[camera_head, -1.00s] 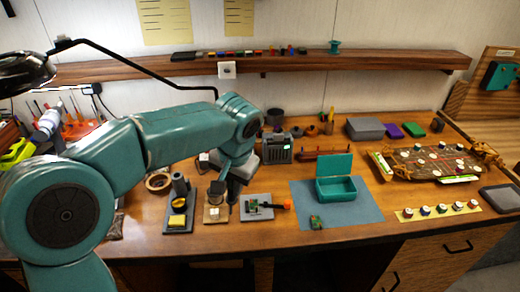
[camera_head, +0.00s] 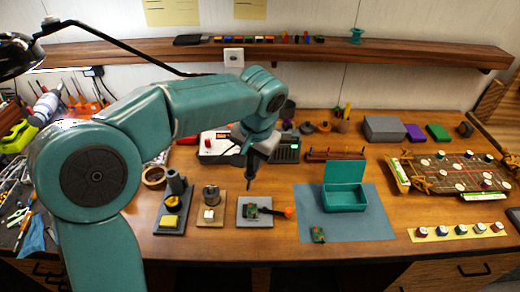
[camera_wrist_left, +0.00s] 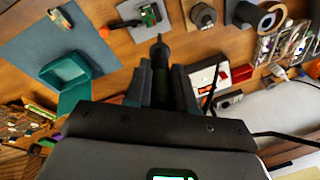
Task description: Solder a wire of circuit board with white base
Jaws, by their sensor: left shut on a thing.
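My left gripper (camera_head: 252,166) is shut on a dark, pen-like soldering iron. The iron (camera_head: 248,184) points down, its tip above the back edge of a pale grey-white base (camera_head: 247,221). A small green circuit board (camera_head: 251,211) sits on that base, with an orange-and-black piece (camera_head: 278,212) at its right. The tip looks apart from the board. In the left wrist view, the iron (camera_wrist_left: 160,52) sticks out between the fingers (camera_wrist_left: 160,85), and the board (camera_wrist_left: 149,14) lies beyond it. Any wire is too small to make out. My right gripper is out of view.
Left of the base stand a wooden block with a metal spool (camera_head: 211,195) and a dark stand with a yellow sponge (camera_head: 170,222). To the right, a teal open box (camera_head: 345,205) and another green board (camera_head: 317,235) lie on a blue mat (camera_head: 375,225).

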